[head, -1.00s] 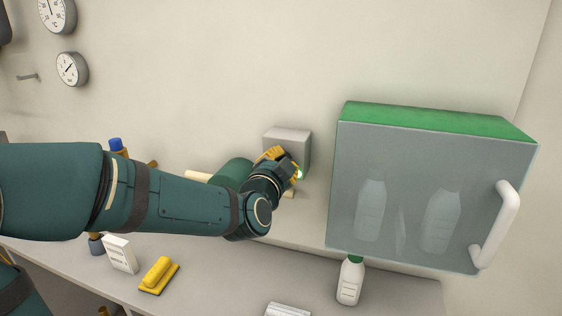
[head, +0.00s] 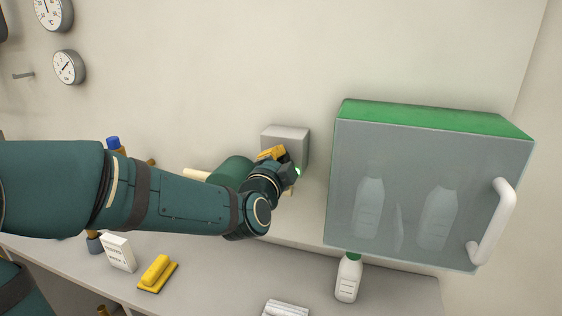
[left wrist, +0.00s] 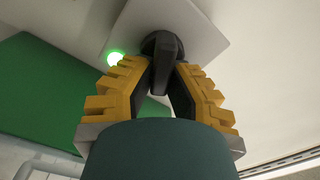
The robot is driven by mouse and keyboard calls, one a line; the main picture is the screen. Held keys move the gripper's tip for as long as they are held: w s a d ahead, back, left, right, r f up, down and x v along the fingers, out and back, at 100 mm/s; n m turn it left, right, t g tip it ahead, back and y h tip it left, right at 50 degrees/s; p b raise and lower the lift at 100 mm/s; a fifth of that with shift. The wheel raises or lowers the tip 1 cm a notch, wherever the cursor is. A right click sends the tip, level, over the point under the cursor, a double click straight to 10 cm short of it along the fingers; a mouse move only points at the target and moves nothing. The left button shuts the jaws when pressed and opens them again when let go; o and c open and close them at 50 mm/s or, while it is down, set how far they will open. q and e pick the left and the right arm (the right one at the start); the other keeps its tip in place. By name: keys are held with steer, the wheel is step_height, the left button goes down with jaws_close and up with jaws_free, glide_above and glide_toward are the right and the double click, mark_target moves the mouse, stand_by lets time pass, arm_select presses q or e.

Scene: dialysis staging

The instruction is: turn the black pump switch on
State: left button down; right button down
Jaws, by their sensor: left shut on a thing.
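The black pump switch (left wrist: 163,52) is a dark knob on a pale grey wall box (head: 291,134), which also shows in the left wrist view (left wrist: 202,32). My left gripper (head: 284,160) is at the front of the box, its yellow fingers shut on the knob; in the left wrist view the gripper (left wrist: 165,76) has one finger on each side of it. A round green light (left wrist: 116,58) glows beside the knob and shows in the head view (head: 298,171). In the head view my gripper hides the knob. My right gripper is not in view.
A wall cabinet with a green top (head: 430,121), a clear front and a white handle (head: 494,222) stands close to the right of the box. Below, the counter (head: 215,275) holds a white bottle (head: 348,280), a yellow brush-like block (head: 157,272) and a white carton (head: 118,252).

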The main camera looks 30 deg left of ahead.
arm_select(q)
steer(key=c, duration=0.9)
jaws_free()
steer(key=shift+c, duration=0.2)
steer(key=v, duration=0.7)
steer(key=shift+s, duration=0.2)
